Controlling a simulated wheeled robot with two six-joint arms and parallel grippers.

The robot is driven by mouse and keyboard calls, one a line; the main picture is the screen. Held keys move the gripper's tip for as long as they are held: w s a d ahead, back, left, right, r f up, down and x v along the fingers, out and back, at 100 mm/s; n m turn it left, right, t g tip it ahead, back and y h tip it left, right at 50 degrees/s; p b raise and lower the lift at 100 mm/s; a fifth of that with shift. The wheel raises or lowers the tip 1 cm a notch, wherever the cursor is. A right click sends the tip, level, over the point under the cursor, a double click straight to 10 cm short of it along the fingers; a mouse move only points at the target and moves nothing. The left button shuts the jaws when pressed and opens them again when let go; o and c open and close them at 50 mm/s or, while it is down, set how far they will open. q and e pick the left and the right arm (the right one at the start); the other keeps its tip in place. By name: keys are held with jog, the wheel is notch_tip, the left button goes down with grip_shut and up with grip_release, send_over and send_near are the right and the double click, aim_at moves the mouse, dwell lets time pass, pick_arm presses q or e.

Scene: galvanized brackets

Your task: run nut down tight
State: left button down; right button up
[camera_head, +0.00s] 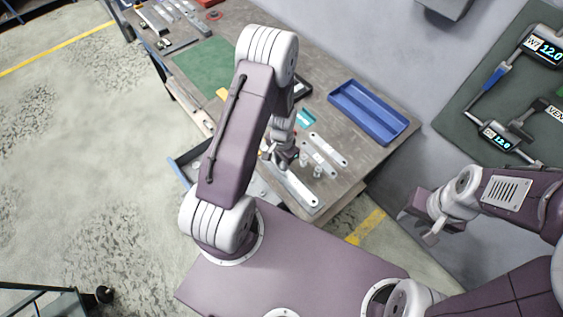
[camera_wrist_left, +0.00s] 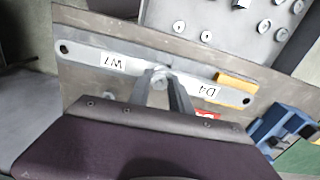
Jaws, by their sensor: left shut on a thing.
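In the left wrist view, a long grey metal bar (camera_wrist_left: 115,63) lies on the wooden bench with the labels W7 and D4. A small round metal nut (camera_wrist_left: 160,78) shows at the bar's middle. My left gripper (camera_wrist_left: 162,86) points down at that spot, its fingers shut on the nut. Whether the nut sits flush on the bar is hidden by the fingers. In the head view my left gripper (camera_head: 284,156) is over the bench's near end, partly hidden by my arm. My right gripper (camera_head: 430,229) hangs off to the right, away from the bench; its jaw gap is unclear.
A blue tray (camera_head: 368,112) sits at the bench's right side. Loose bracket bars (camera_head: 327,149) lie near my left gripper. A green mat (camera_head: 205,66) lies farther back. In the wrist view, a yellow piece (camera_wrist_left: 236,86) and a blue tool (camera_wrist_left: 288,128) are close to the bar's right end.

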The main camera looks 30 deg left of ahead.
pick_arm(q)
jog(key=m, duration=0.6)
jog(key=shift+m, duration=0.3)
jog(key=c, duration=1.4)
grip_release()
jog(key=shift+d, duration=0.1)
jog(key=shift+w+d, duration=0.15)
jog(key=shift+d, duration=0.1)
pick_arm(e)
jog(key=shift+w+d+f, duration=0.15)
jog(key=shift+d+f, duration=0.1)
jog(key=shift+d, duration=0.05)
pick_arm(q)
jog(key=shift+a, duration=0.2)
pick_arm(e)
jog(key=shift+a, duration=0.15)
